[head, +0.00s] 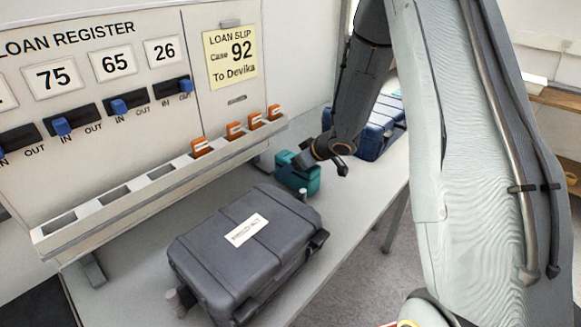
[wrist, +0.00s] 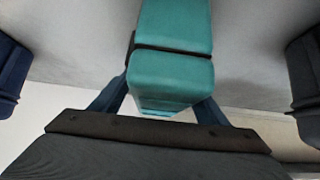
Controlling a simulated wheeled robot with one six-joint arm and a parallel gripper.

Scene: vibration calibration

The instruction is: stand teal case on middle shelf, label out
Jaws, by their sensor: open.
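The teal case (head: 302,178) is on the grey table, between a large dark grey case and a navy case. In the wrist view the teal case (wrist: 172,75) fills the upper middle, with a dark band across it. My gripper (head: 318,157) is at the teal case in the head view. In the wrist view its open fingers (wrist: 160,103) are on either side of the case's near end; I cannot tell whether they touch it. I see no label on the teal case's visible faces. No shelf marked as the middle one can be made out.
The dark grey case (head: 245,250) lies in front, the navy case (head: 372,135) behind. The loan register board (head: 110,110), with sliders and a slotted rail holding orange tags (head: 236,130), stands along the left. A wooden shelf edge (head: 555,98) shows at far right.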

